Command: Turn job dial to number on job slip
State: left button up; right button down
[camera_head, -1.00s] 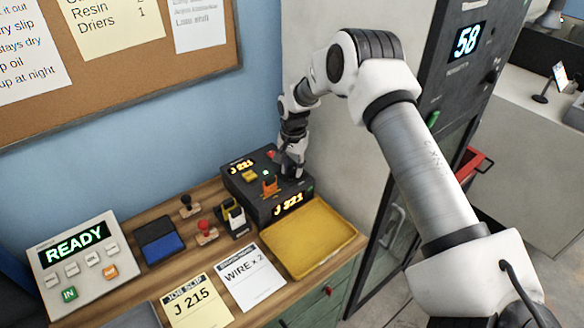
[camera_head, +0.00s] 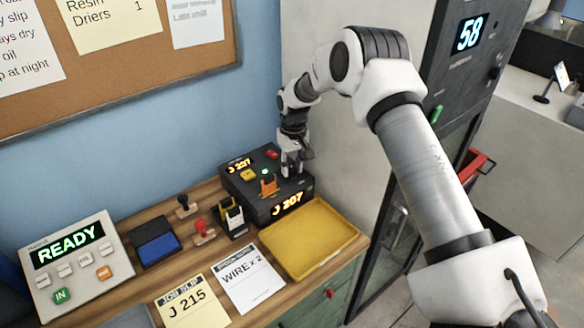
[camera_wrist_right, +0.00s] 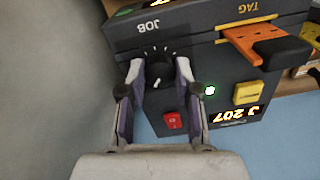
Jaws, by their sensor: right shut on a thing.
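The job slip (camera_head: 193,302) is a yellow sheet on the bench and reads J 215. The dark job machine (camera_head: 265,213) stands behind the yellow tray. Its front display (camera_head: 287,204) reads J 207, and its smaller top display (camera_wrist_right: 236,115) reads the same. The black job dial (camera_wrist_right: 158,70) with a white mark sits by the word JOB. My right gripper (camera_head: 290,172) points down at the machine's right side. In the right wrist view its fingers are shut on the dial, one on each side. My left gripper is not in view.
An empty yellow tray (camera_head: 330,228) lies in front of the machine. A white WIRE x 2 sheet (camera_head: 250,285), a red-handled stamp (camera_head: 202,229), a blue ink pad (camera_head: 158,249) and a READY console (camera_head: 70,262) are to the left. An orange lever (camera_wrist_right: 250,40) projects from the machine.

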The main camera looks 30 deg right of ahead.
aim_at(292, 168)
jog(key=shift+s+f+n, duration=0.15)
jog(key=shift+f+n, duration=0.1)
jog(key=shift+n, duration=0.45)
jog(key=c, duration=0.8)
grip_release()
jog(key=shift+w, duration=0.25)
notch_tip(292, 168, up, 12)
jog(key=shift+d, duration=0.2)
jog(key=shift+w, duration=0.1)
